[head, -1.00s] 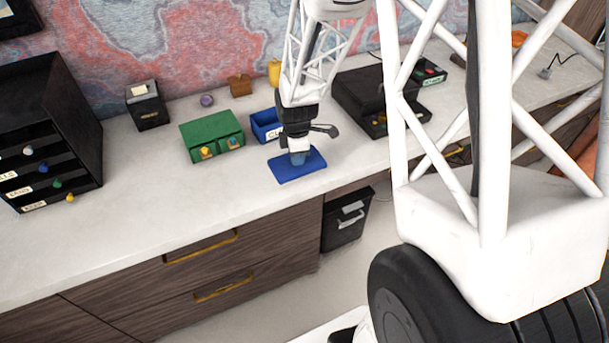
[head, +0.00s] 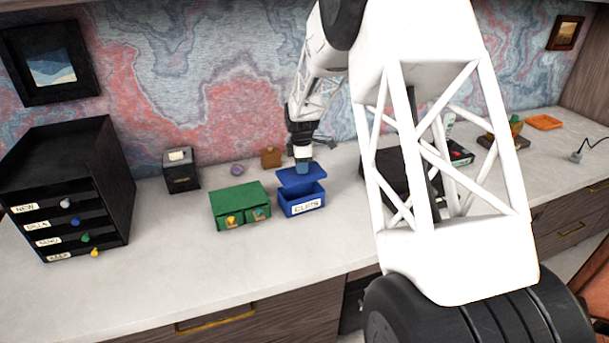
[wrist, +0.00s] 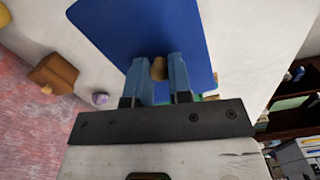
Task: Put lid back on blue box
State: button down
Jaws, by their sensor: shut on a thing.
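The open blue box (head: 302,206) with a white label stands on the desk, right of the green box. The flat blue lid (head: 296,179) is above the box's back part in the head view; the gap between them is hard to judge. My gripper (head: 303,169) is shut on the lid's knob from above. In the wrist view, the blue fingers of my gripper (wrist: 158,72) pinch the brown knob (wrist: 158,69), and the lid (wrist: 150,30) spreads out beyond them. The wrist view's lid hides most of the box.
A green box (head: 240,205) with two knobs stands just left of the blue box. A black drawer unit (head: 75,195) and a small black box (head: 181,171) are further left. Black equipment (head: 395,175) lies to the right, partly behind my arm. The desk front is clear.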

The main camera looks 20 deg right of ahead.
jog(key=shift+f, duration=0.2)
dwell(0.4)
jog(key=shift+f, duration=3)
jog(key=shift+f, duration=0.15)
dwell(0.7)
jog(key=shift+c, duration=2.4)
grip_release()
jog(key=shift+r, duration=3.45)
